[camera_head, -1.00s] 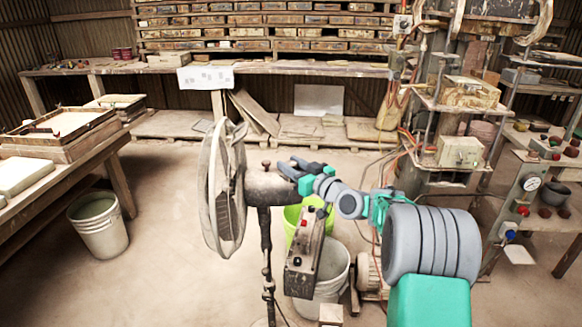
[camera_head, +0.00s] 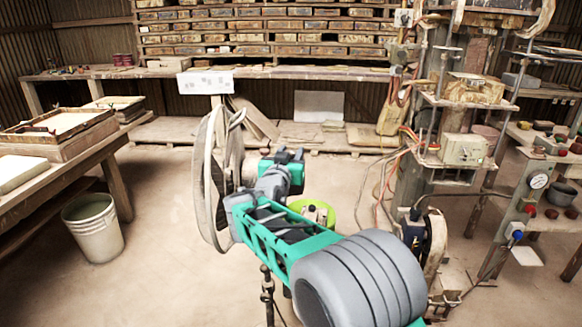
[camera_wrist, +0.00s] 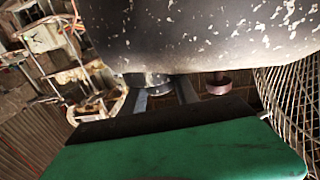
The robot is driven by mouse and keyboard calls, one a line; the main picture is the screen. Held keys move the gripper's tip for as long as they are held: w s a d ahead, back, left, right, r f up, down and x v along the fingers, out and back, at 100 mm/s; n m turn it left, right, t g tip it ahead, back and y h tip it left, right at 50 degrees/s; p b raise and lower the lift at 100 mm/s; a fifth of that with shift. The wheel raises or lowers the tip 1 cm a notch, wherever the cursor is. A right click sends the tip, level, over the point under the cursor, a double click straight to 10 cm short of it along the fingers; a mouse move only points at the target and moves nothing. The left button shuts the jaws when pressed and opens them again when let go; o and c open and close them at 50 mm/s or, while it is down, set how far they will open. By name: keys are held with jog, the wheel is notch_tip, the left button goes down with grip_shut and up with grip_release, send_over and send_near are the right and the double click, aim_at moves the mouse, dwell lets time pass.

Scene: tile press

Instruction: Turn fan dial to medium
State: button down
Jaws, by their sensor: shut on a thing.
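The fan (camera_head: 207,185) stands at the centre of the head view, its wire grille facing left; my arm hides most of its motor housing. In the wrist view the dark, paint-flecked housing (camera_wrist: 215,35) fills the top. My gripper (camera_wrist: 162,88) is beside the housing, its two grey fingers reaching a silver round part (camera_wrist: 150,79) that looks like the dial. The gripper is shut on it, though the contact is partly hidden. A small reddish knob (camera_wrist: 218,84) stands on the housing to the right. The dial's setting marks are not readable.
The fan grille (camera_wrist: 292,105) is close by at right in the wrist view. The press (camera_head: 455,150) with loose cables stands right of the fan. A bucket (camera_head: 93,225) stands on the floor by the left table (camera_head: 70,165). Floor between is open.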

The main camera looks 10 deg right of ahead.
jog(key=shift+f+m+g+h+b, duration=0.2)
jog(key=shift+m+g+h+b, duration=0.75)
jog(key=shift+m+h, duration=0.55)
jog(key=shift+g+h, duration=0.25)
jog(key=shift+h, duration=0.25)
jog(key=c, duration=0.9)
grip_release()
jog(key=shift+r, duration=0.1)
jog(key=v, duration=0.7)
jog(key=shift+s+a, duration=0.2)
jog(key=shift+s, duration=0.1)
jog(key=shift+d, duration=0.1)
